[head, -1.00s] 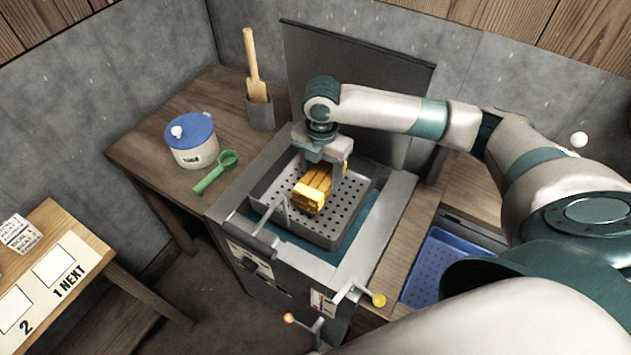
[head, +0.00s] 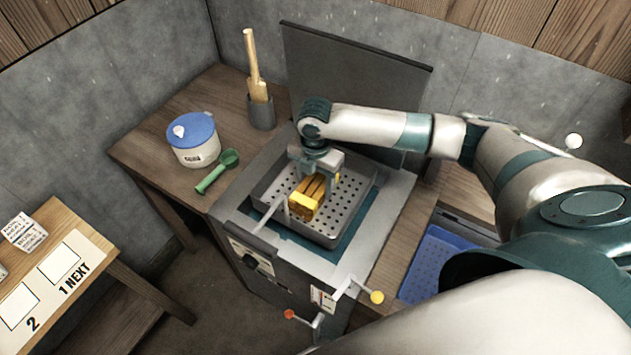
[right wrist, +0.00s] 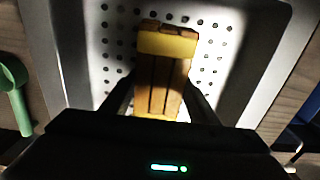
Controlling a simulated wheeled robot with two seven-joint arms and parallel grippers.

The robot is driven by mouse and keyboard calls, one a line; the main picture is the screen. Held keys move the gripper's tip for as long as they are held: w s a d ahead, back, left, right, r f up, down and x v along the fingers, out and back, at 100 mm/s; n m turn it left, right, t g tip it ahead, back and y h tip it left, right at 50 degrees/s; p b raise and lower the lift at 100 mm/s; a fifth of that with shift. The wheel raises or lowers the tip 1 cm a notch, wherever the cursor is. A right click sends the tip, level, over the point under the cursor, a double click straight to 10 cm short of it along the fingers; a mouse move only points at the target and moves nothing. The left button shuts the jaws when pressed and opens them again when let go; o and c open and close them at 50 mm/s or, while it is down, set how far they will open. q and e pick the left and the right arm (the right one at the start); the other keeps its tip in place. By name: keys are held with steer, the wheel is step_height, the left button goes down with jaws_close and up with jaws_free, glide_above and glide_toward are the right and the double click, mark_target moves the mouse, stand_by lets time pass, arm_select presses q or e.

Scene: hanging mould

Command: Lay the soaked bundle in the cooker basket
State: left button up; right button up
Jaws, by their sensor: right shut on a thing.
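The bundle (head: 306,199), brown sticks with yellow bands, is in the perforated metal cooker basket (head: 340,213), toward its left side. My right gripper (head: 317,180) reaches down into the basket and is shut on the bundle. In the right wrist view the bundle (right wrist: 164,72) stands between the two dark fingers (right wrist: 160,100), with the perforated floor behind it. I cannot tell whether the bundle touches the floor. My left gripper is not in view.
The cooker's dark lid (head: 350,85) stands open behind the basket. A blue-lidded pot (head: 193,140), a green scoop (head: 217,172) and a holder with a wooden paddle (head: 260,110) are on the left counter. A blue tray (head: 437,262) lies to the right. Yellow-knobbed (head: 377,297) and red-knobbed levers are in front.

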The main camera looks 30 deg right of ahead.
mark_target(315, 183)
steer(key=shift+f, duration=0.1)
steer(key=o, duration=1.4)
steer(key=shift+r, duration=0.2)
step_height(315, 183, up, 10)
steer(key=p, duration=1)
steer(key=shift+f, duration=0.25)
steer(key=shift+r+p, duration=0.3)
steer(key=shift+p, duration=0.05)
steer(key=shift+r, duration=0.85)
